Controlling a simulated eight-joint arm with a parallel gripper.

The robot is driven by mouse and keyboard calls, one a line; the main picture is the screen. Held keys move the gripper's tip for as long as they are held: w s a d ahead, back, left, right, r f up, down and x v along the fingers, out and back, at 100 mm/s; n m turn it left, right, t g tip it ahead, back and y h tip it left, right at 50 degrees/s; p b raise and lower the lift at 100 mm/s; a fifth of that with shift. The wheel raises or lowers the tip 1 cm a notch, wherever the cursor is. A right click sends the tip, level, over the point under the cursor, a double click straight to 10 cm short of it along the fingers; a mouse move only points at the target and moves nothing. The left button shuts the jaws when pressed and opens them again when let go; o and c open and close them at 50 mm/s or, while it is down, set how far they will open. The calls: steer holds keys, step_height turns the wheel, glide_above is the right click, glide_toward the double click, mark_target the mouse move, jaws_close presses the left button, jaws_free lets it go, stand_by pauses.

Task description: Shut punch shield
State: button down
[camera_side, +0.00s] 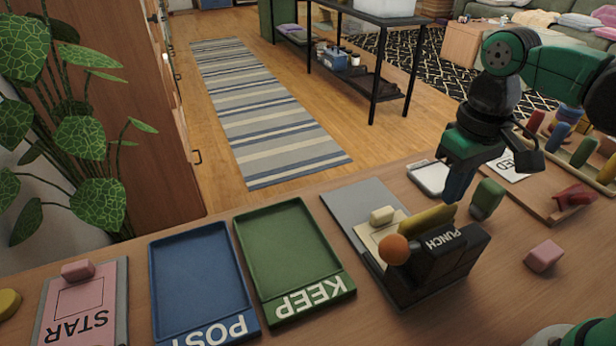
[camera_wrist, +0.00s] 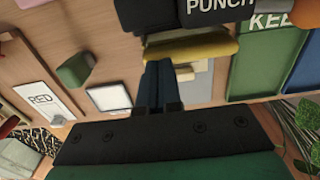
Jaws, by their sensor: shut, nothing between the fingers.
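The punch (camera_side: 440,262) is a black block with white PUNCH lettering, standing on a grey base near the table's front. A yellow bar (camera_side: 428,219) lies along its back upper side, and I take this as the shield; it also shows in the wrist view (camera_wrist: 198,48). An orange ball (camera_side: 394,250) sits at the bar's left end. A cream block (camera_side: 382,215) rests on a pale card behind the bar. My gripper (camera_side: 454,198) is shut and empty, its blue fingertips (camera_wrist: 160,65) pointing down at the bar's right end. I cannot tell whether they touch it.
A green KEEP tray (camera_side: 290,250) and a blue POST tray (camera_side: 200,275) lie left of the punch. A green block (camera_side: 487,198) stands close right of my fingers. A white-topped pad (camera_side: 428,176) lies behind. A pink block (camera_side: 544,256) sits at right.

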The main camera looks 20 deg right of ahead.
steer(key=shift+f, duration=1.8)
steer(key=shift+r, duration=4.5)
steer(key=shift+f, duration=0.1)
